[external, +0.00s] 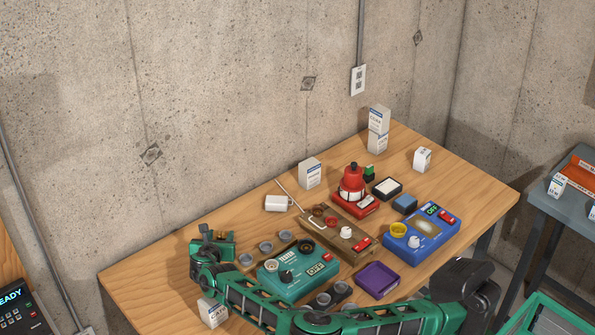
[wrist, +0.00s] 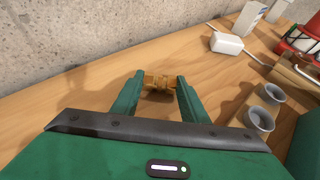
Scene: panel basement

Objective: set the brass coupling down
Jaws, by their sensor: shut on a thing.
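The brass coupling (wrist: 158,81) is a small golden ribbed piece, lying crosswise between my fingertips in the wrist view. My gripper (wrist: 159,82) is shut on it, with one green finger on each end. The wooden table top (wrist: 80,105) is below it. I cannot tell whether the coupling touches the wood or hangs just above it. In the external view, my gripper (external: 208,234) is over the left part of the table, left of the grey cups. The coupling cannot be made out there.
Grey cups (wrist: 259,117) stand close to the right of my gripper. A small white box (external: 212,313) is near the front edge. Bare wood lies left of my gripper, towards the wall.

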